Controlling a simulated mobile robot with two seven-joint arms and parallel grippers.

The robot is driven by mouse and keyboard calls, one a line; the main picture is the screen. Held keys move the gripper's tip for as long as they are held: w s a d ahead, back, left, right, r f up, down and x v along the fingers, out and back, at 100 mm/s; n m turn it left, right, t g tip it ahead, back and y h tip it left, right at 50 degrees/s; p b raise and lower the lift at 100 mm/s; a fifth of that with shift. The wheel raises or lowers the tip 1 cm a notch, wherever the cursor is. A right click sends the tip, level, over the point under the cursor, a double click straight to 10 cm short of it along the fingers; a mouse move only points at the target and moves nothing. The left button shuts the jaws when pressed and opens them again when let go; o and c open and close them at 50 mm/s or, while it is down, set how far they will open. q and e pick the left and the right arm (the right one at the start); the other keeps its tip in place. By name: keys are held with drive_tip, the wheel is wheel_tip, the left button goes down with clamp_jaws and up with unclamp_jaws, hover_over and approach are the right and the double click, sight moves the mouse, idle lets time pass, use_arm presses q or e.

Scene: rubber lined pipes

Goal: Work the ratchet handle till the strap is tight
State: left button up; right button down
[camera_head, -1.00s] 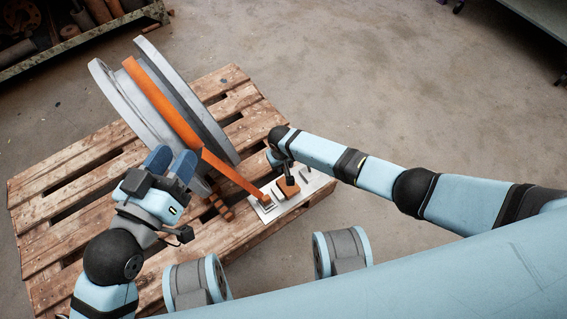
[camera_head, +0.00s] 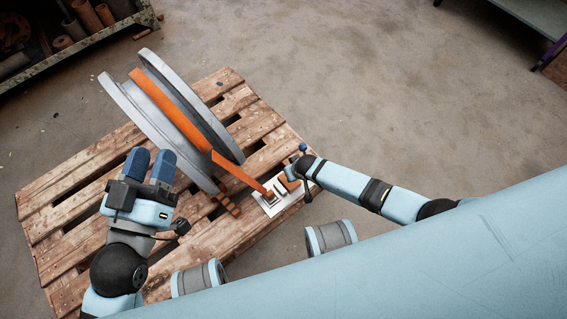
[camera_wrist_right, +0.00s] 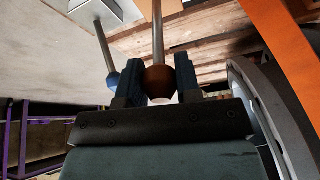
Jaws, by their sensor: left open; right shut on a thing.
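An orange strap (camera_head: 183,119) runs over a grey flanged pipe piece (camera_head: 150,103) and down to a pale ratchet plate (camera_head: 263,207) on the pallet. My right gripper (camera_wrist_right: 158,72) is shut on the brown knob (camera_wrist_right: 159,80) of a metal handle (camera_wrist_right: 158,32), seen in the right wrist view. In the head view that gripper is mostly hidden by its own wrist, beside the plate. My left gripper (camera_head: 150,164) is open and empty, in front of the pipe piece's lower left side. How tight the strap is I cannot tell.
A second rod with a blue knob (camera_wrist_right: 113,81) stands close to my right gripper's left finger. The wooden pallet (camera_head: 75,200) carries everything. A bin of rusty pipes (camera_head: 75,30) stands at the top left. The concrete floor (camera_head: 350,80) behind is clear.

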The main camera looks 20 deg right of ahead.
drive_tip(key=shift+s+d+t+y, duration=0.1)
drive_tip(key=shift+s+t+y, duration=0.2)
drive_tip(key=shift+s+t, duration=0.25)
use_arm(q)
drive_tip(key=shift+a+f+g+y+p, duration=0.25)
drive_tip(key=shift+f+g+p, duration=0.1)
drive_tip(key=shift+f, duration=0.35)
drive_tip(key=shift+a+f+g+y+p, duration=0.2)
drive_tip(key=shift+f+g+y+p, duration=0.15)
drive_tip(key=shift+f, duration=0.4)
drive_tip(key=shift+a+f+g+y+p, duration=0.25)
drive_tip(key=shift+f+g, duration=0.15)
drive_tip(key=shift+f, duration=0.3)
use_arm(e)
drive_tip(key=shift+s+d+f, duration=0.3)
drive_tip(key=shift+s+f, duration=0.1)
drive_tip(key=shift+s, duration=0.25)
drive_tip(key=shift+s+d+f, duration=0.3)
drive_tip(key=shift+s+f, duration=0.15)
drive_tip(key=shift+s, duration=0.15)
drive_tip(key=shift+s+d+f, duration=0.3)
drive_tip(key=shift+s+f, duration=0.1)
drive_tip(key=shift+s, duration=0.25)
use_arm(q)
drive_tip(key=shift+f, duration=0.15)
